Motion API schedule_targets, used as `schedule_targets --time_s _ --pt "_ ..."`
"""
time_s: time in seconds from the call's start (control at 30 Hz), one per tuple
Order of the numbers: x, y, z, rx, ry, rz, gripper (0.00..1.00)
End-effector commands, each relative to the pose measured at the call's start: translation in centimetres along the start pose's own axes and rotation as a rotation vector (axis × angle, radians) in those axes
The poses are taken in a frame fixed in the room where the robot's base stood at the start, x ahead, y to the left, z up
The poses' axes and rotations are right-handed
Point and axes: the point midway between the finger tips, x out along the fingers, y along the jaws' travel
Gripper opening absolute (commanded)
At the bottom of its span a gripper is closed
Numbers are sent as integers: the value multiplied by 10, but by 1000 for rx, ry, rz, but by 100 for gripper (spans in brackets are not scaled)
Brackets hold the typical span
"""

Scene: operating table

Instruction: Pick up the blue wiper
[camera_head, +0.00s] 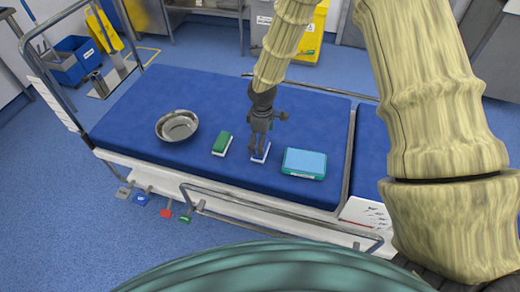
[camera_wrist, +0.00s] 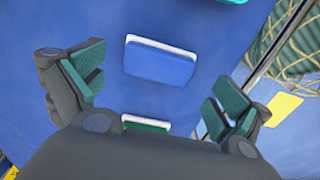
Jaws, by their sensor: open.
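The blue wiper (camera_wrist: 160,62), a blue block with a white edge, lies on the blue operating table. It shows in the wrist view between and beyond my two open fingers. In the head view the blue wiper (camera_head: 260,154) is partly hidden behind my gripper (camera_head: 259,147), which is right above or beside it; the gap cannot be judged there. My gripper (camera_wrist: 152,98) has its green-padded fingers wide apart with nothing between the pads.
A green wiper (camera_head: 222,143) lies left of the blue one; its edge shows in the wrist view (camera_wrist: 145,124). A teal box with a light blue top (camera_head: 304,163) lies to the right. A metal bowl (camera_head: 177,126) stands farther left. The table (camera_head: 150,95) has side rails.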

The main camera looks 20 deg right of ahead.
Motion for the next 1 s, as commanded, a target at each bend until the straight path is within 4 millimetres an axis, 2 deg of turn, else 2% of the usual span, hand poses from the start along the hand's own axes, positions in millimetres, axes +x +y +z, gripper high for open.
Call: schedule_targets --time_s 0.3,0.47,0.7,0.93,1.0 --pt "36 1 -4 -3 -2 -1 100" --pt "44 1 -4 -2 -1 -1 100" --pt "44 2 -3 -1 -1 0 100" --pt "44 2 -3 -1 -1 -1 58" --pt "44 2 -3 -1 -1 -1 58"
